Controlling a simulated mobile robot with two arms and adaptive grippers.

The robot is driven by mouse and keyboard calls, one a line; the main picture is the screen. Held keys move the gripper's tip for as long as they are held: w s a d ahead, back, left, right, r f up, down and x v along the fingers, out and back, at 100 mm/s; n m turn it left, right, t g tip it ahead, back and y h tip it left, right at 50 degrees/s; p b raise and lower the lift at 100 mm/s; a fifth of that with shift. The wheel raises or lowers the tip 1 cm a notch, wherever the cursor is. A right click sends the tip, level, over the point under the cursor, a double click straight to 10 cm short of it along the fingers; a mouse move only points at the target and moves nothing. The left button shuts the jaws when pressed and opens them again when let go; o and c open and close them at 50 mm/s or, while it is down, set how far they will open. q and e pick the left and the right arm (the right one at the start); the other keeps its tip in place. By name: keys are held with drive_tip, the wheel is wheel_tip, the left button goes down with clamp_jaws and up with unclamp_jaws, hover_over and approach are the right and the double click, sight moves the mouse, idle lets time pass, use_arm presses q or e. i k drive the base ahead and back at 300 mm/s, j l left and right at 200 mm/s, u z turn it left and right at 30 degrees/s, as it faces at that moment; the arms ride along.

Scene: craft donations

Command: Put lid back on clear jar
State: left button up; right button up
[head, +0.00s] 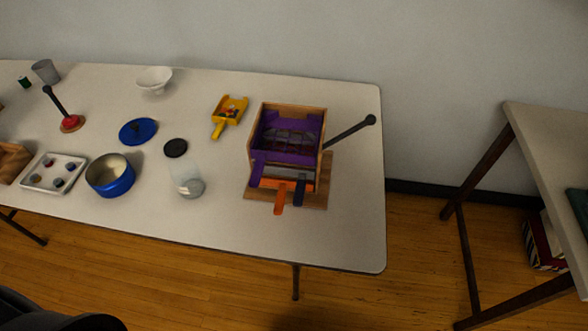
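The clear jar (183,174) stands on the long white table, right of the blue pot. It is see-through and faint against the tabletop, with something greyish (192,188) showing at its bottom. A round black lid (175,148) shows at the jar's upper end. I cannot tell whether it rests on the rim or lies just behind the jar. A separate blue lid (138,131) lies flat on the table behind the open blue pot (110,181). Neither of my grippers is in view.
A wooden and purple box device (288,134) with a long black lever stands right of the jar. A yellow scoop (230,110), white bowl (154,80) and white tray (36,181) are also on the table (345,220). Its front and right end are clear.

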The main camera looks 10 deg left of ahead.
sight(185, 173)
drive_tip(key=u, duration=0.35)
drive_tip(key=j+u, duration=0.15)
drive_tip(key=u, duration=0.2)
drive_tip(key=j+u, duration=0.1)
drive_tip(key=u, duration=0.25)
drive_tip(key=k, duration=0.05)
